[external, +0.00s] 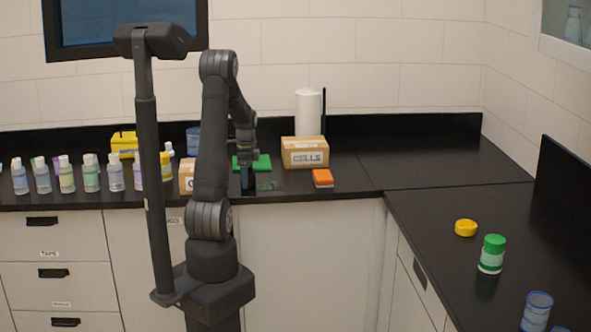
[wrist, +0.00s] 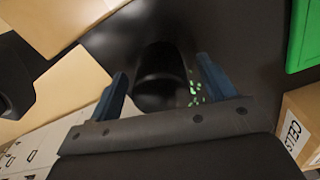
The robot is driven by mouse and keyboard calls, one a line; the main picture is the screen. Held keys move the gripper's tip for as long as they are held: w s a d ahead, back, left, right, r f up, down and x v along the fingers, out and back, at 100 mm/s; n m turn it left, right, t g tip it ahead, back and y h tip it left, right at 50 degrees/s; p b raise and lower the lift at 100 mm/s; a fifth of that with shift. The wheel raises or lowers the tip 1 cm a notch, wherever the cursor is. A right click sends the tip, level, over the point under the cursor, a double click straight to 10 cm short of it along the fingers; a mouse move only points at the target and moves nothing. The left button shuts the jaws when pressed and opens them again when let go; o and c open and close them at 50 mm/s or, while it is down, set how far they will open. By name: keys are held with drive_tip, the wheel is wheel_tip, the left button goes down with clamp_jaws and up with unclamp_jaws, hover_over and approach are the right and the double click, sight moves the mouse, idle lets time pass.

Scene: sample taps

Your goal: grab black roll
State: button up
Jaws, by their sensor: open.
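The black roll (wrist: 162,72) is a dark cylinder on the black counter, hard to tell from it. In the wrist view it lies between the two blue fingers of my gripper (wrist: 163,68), with a visible gap on each side. In the external view my gripper (external: 247,158) points down just above the dark roll (external: 248,180), near the counter's front edge. My gripper is open and holds nothing. The lower part of the roll is partly hidden by the gripper body in the wrist view.
Small green bits (wrist: 194,94) lie right of the roll. A cardboard box marked CELLS (external: 305,153), a green flat item (external: 260,163) and an orange block (external: 323,178) are nearby. A small cardboard box (external: 187,177) and several bottles (external: 91,175) stand left.

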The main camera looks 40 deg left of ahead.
drive_tip(key=shift+f, duration=0.65)
drive_tip(key=c, duration=1.1)
drive_tip(key=shift+r, duration=0.1)
